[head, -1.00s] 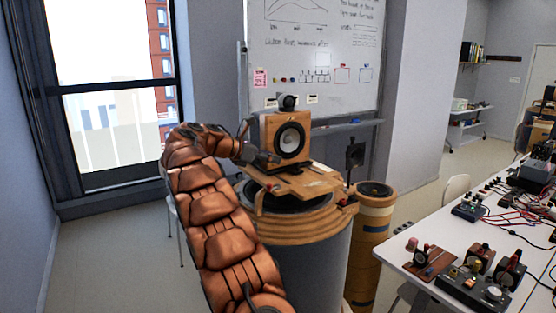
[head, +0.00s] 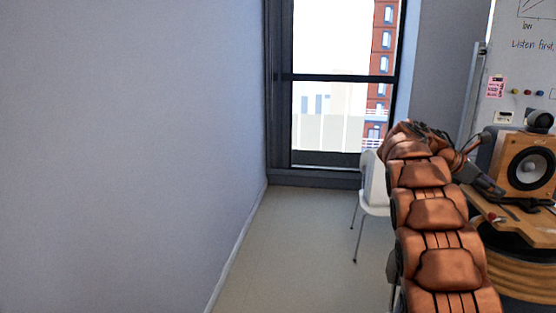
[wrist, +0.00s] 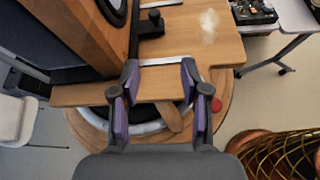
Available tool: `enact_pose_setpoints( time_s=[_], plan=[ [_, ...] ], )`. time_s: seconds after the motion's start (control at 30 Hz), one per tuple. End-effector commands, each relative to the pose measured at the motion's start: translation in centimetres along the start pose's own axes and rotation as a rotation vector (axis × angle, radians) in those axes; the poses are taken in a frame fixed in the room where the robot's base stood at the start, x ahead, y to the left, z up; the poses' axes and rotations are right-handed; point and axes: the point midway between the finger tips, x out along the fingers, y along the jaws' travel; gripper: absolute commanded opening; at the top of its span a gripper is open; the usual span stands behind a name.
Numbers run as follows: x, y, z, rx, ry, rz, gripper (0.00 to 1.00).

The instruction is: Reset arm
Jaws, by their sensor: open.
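My copper-coloured arm reaches up from the lower right of the head view and bends right. My gripper (head: 490,187) is beside the wooden speaker (head: 530,165), close to its left side and just above the wooden board (head: 500,217). In the wrist view my gripper (wrist: 160,70) is open, its two fingers apart with nothing held between them. The front edge of the wooden board (wrist: 215,45) lies below the fingers. The speaker's wooden side (wrist: 85,25) fills the upper left there. Whether a finger touches the board I cannot tell.
The board rests on a large round drum with a wooden rim (head: 525,262). A white chair (head: 374,185) stands behind my arm, below the window (head: 335,90). A whiteboard (head: 525,70) is at the right. The floor (head: 290,250) left of my arm is clear up to the wall.

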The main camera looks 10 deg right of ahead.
Motion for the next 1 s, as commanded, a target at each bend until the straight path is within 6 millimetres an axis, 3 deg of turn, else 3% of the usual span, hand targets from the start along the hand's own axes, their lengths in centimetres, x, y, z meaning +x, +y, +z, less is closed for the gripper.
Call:
enact_pose_setpoints(
  time_s=[0.47,0.77,1.0],
  plan=[
    [-7.5,-8.4,-6.7,0.288,0.262,-0.018,0.46],
    [-12.2,-16.3,-12.2,0.483,0.449,-0.111,0.46],
    [-15.8,-23.7,-16.9,0.625,0.585,-0.230,0.46]
  ],
)
